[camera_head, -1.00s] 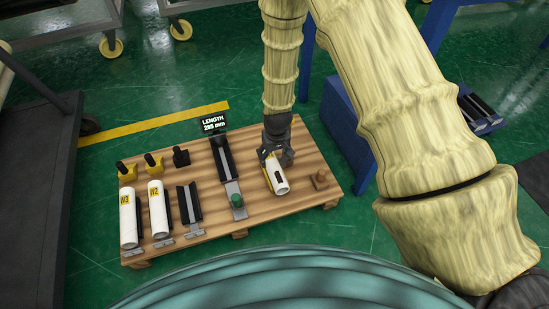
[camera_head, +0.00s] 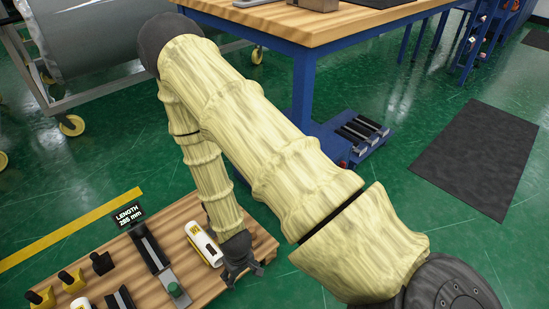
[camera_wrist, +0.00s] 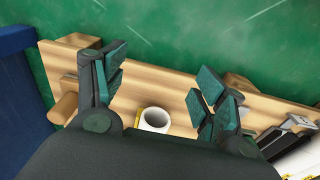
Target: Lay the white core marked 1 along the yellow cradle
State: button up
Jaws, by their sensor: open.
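My gripper (camera_head: 243,273) is just right of the core in the head view. In the wrist view my gripper (camera_wrist: 160,72) has its fingers spread, with nothing between the tips; the core sits lower, apart from them.
Yellow stands with black knobs (camera_head: 71,280) are further left. A blue-legged table (camera_head: 303,85) is behind; a dark mat (camera_head: 478,155) lies right.

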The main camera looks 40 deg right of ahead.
jog(key=s+f, duration=0.1)
jog(key=s, duration=1.5)
jog(key=shift+s+d+g, duration=0.2)
jog(key=shift+d+g, duration=0.1)
jog(key=shift+d, duration=0.1)
notch_tip(320, 180, up, 39)
jog(key=p, duration=3.9)
jog(key=shift+r, duration=0.15)
